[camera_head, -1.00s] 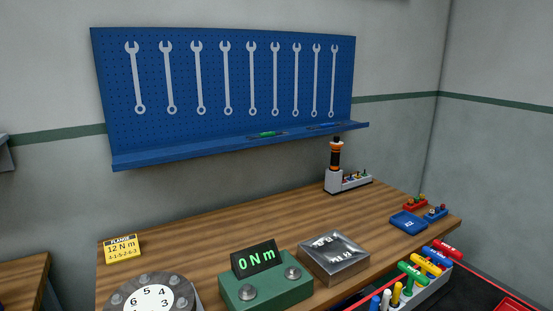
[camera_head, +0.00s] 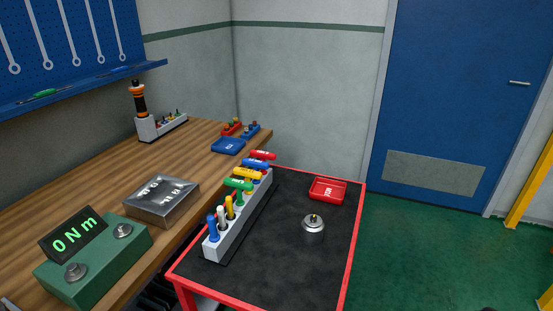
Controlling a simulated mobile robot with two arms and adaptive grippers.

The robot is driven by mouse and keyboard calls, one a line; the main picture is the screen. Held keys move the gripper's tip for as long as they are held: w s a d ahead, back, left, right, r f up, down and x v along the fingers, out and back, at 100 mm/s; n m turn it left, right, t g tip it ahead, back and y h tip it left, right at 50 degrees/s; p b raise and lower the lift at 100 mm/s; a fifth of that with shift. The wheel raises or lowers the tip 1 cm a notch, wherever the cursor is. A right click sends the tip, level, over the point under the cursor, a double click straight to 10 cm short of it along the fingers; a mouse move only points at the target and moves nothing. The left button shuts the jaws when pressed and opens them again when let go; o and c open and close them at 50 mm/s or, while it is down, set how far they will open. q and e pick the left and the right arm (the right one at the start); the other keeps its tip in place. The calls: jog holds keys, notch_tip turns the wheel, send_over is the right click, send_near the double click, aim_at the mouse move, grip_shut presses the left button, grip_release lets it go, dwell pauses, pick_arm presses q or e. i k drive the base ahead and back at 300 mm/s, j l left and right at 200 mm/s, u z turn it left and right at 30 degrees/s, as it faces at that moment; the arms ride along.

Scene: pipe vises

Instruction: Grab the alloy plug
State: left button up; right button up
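A short silver metal cylinder with a small brass-coloured tip on top, which looks like the alloy plug (camera_head: 313,230), stands upright on the black top of the red-edged cart (camera_head: 290,278). It stands apart from the things around it, and nothing covers it. Neither of my grippers is in view.
A grey rack (camera_head: 240,225) of coloured T-handle tools stands on the cart left of the plug. A red tray (camera_head: 328,190) lies behind it. The wooden bench (camera_head: 95,185) holds a green torque display (camera_head: 95,260) and a metal box (camera_head: 161,199). Green floor (camera_head: 420,255) is open at right.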

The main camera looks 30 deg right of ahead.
aim_at(312, 229)
jog(key=z, duration=1.35)
jog(key=i+l+u, duration=0.15)
jog(key=l+u, duration=0.15)
jog(key=l, duration=0.95)
jog(key=l+u, duration=0.3)
jog(key=l, duration=0.9)
